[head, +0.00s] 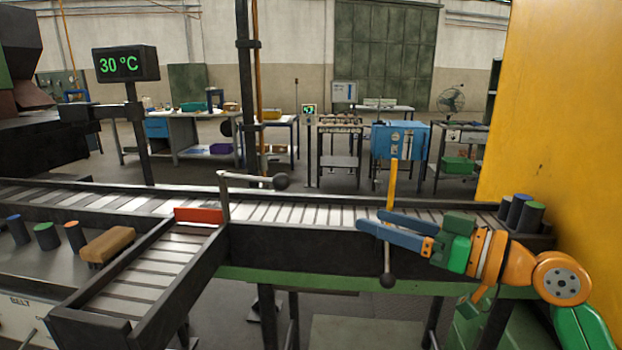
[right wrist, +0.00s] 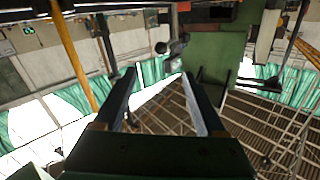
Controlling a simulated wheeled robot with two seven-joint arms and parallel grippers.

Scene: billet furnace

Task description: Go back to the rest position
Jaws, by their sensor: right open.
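My right gripper (head: 370,221) shows in the head view at the right, in front of the roller conveyor. Its blue fingers point left, apart and with nothing between them. In the right wrist view the two fingers of my right gripper (right wrist: 158,82) also stand apart and empty. The orange and green right arm comes in from the lower right. My left gripper is not in either view.
The roller conveyor (head: 300,214) runs across the head view, with a side branch (head: 150,282) at front left. A lever with a black ball (head: 282,182) stands over it. A yellow wall (head: 555,110) closes the right side. Dark cylinders (head: 530,217) stand near my arm.

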